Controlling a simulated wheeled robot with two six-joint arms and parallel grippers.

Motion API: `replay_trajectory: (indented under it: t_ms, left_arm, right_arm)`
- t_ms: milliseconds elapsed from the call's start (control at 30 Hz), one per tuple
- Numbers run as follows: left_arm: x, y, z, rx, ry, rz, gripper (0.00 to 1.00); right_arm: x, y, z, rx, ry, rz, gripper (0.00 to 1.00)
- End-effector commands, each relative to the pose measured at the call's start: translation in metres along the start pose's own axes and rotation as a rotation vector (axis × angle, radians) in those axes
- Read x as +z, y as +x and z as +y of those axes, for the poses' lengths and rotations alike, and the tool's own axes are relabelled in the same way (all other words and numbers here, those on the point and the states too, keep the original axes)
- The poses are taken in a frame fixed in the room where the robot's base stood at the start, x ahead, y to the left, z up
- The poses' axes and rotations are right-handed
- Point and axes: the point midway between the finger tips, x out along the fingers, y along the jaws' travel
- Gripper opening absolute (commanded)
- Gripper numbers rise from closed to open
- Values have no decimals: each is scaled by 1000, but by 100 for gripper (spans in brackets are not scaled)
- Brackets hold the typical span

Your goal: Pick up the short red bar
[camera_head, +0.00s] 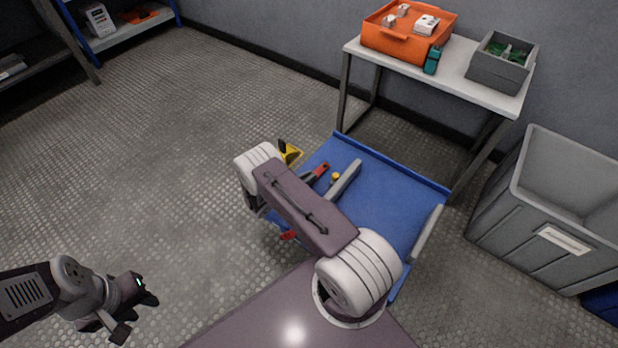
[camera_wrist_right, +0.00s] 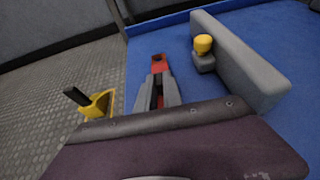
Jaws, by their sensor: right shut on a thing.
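The short red bar (camera_wrist_right: 159,63) shows in the right wrist view, its far end sticking out past my right gripper's fingers. It also shows in the head view (camera_head: 322,168), over the blue surface. My right gripper (camera_wrist_right: 158,88) is shut on the bar, with its grey fingers on either side of it. In the head view this gripper (camera_head: 310,177) is partly hidden by my right arm. I cannot tell whether the bar touches the blue surface. My left gripper (camera_head: 138,309) is open and empty over the floor at the lower left.
A grey upright block (camera_wrist_right: 238,62) and a yellow-topped post (camera_wrist_right: 203,49) stand close right of the bar on the blue surface (camera_head: 395,190). A yellow-and-black item (camera_head: 290,153) is at left. Another red piece (camera_head: 288,235) is partly hidden. A grey bin (camera_head: 555,205) stands right.

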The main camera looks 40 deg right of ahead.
Motion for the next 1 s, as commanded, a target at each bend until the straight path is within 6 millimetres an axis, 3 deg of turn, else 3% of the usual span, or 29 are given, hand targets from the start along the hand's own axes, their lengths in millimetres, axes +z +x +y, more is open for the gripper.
replay_trajectory:
  t_ms: [33, 167, 500, 733, 1000]
  left_arm:
    - [-2, -14, 0, 0, 0, 0, 34]
    - [-4, -40, 1, 0, 0, 0, 34]
    - [-10, -96, 2, 0, 0, 0, 34]
    - [-12, -111, 2, 0, 0, 0, 34]
    - [-12, -112, 2, 0, 0, 0, 34]
  right_arm:
    - [15, -6, 0, 0, 1, -1, 0]
    - [41, -16, -2, -1, 0, -2, 0]
    - [94, 2, -72, -5, -1, -1, 0]
    - [111, 10, -98, -3, 0, -1, 0]
    - [113, 13, -103, 0, 1, -2, 0]
